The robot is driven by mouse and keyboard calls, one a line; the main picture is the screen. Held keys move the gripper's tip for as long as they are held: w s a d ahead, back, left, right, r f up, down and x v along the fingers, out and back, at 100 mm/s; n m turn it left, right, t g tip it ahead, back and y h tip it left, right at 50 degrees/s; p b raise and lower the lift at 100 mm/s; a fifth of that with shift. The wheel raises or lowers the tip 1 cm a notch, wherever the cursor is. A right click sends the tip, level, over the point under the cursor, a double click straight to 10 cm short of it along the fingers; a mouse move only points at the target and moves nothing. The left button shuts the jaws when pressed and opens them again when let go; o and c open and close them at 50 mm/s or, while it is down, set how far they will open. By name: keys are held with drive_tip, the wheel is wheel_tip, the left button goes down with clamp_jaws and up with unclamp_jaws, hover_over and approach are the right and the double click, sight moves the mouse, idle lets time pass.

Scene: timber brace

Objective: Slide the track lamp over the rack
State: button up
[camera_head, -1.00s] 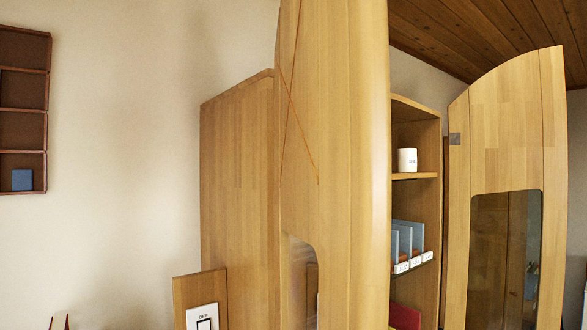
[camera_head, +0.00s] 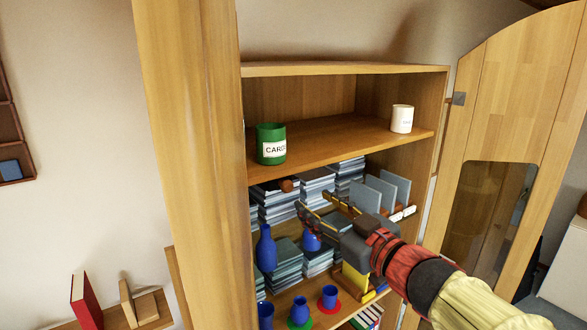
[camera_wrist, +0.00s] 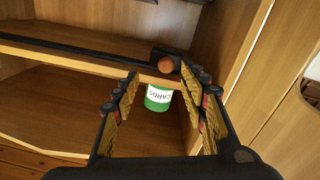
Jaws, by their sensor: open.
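A small brown ball-shaped knob (camera_head: 286,184), which looks like part of the track lamp, sits under the front edge of the upper shelf. In the wrist view the knob (camera_wrist: 166,64) is on a dark block on a dark track (camera_wrist: 80,52) along the shelf edge. My gripper (camera_head: 315,203) is open and empty, right of the knob in the head view. In the wrist view its fingertips (camera_wrist: 162,80) are spread, with the knob showing between and beyond them. Upright grey panels with white labels (camera_head: 388,192), possibly the rack, stand at the right of the shelf below.
A green CARDS mug (camera_head: 271,143) and a white mug (camera_head: 402,118) stand on the upper shelf. Paper stacks (camera_head: 285,262), a blue bottle (camera_head: 265,248) and blue cups fill the lower shelves. Open cabinet doors stand left (camera_head: 190,150) and right (camera_head: 500,130).

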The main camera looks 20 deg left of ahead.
sight(290, 188)
drive_tip(key=shift+n, duration=0.3)
drive_tip(key=x, duration=0.5)
drive_tip(key=s+p+x, duration=0.1)
drive_tip(key=x, duration=0.2)
drive_tip(key=shift+w+a+r, duration=0.15)
drive_tip(key=shift+a+r, duration=0.1)
drive_tip(key=shift+a, duration=0.25)
drive_tip(key=shift+c, duration=0.9)
clamp_jaws()
